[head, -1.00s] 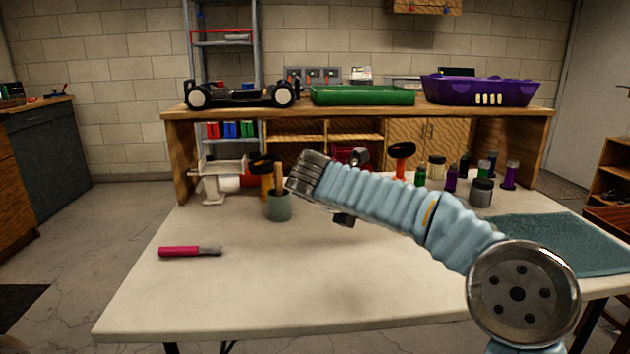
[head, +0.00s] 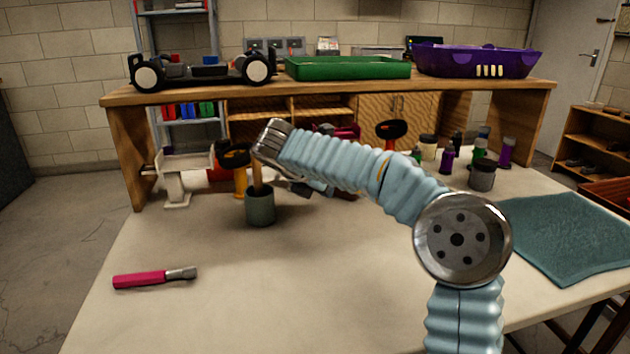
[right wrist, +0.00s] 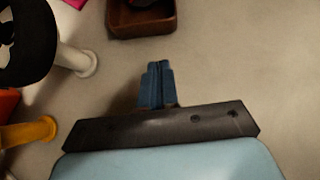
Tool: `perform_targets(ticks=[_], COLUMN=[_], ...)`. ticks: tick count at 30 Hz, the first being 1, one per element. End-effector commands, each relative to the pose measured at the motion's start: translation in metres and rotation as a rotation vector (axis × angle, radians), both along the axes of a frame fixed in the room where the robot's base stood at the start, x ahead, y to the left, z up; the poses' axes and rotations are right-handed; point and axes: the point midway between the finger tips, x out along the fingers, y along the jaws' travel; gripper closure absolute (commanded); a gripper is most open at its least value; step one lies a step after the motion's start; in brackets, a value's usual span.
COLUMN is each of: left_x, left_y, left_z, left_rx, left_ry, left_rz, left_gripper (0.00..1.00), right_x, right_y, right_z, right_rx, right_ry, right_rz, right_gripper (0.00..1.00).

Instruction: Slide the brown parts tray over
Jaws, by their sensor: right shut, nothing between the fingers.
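The brown parts tray (right wrist: 143,30) is a small dark reddish-brown open box at the top of the right wrist view, partly cut off by the picture edge. I cannot make it out in the head view, where my right arm covers part of the table. My right gripper (right wrist: 158,70) is shut and empty, with its blue fingers pressed together. It points toward the tray, with a strip of bare table showing between them. My left gripper is not in view.
A pink-handled tool (head: 155,278) lies at the table's left front. A grey-green cup (head: 260,206) stands near my arm. Paint bottles (head: 446,161) and a teal mat (head: 570,238) are on the right. A shelf holds a car chassis, a green tray (head: 348,68) and a purple body shell (head: 475,61).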

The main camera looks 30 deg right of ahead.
Motion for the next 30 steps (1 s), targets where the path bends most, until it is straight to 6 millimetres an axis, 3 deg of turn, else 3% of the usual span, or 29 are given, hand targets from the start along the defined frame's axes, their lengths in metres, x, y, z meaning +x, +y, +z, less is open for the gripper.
perform_targets(ticks=[3, 10, 25, 30], left_x=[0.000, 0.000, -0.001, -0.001], left_y=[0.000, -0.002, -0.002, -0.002], left_z=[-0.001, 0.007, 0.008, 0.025], left_rx=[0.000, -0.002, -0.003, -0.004], left_ry=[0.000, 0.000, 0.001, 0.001], left_rz=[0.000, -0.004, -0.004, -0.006], left_gripper=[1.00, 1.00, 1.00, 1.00], right_x=[0.008, 0.023, 0.028, 0.035], right_y=[-0.016, -0.043, -0.052, -0.066], right_z=[-0.018, -0.017, -0.017, -0.012], right_rx=[0.000, 0.000, 0.000, -0.001], right_ry=[0.003, -0.001, 0.000, 0.001], right_rz=[-0.001, -0.001, 0.000, -0.001], right_gripper=[1.00, 1.00, 1.00, 1.00])
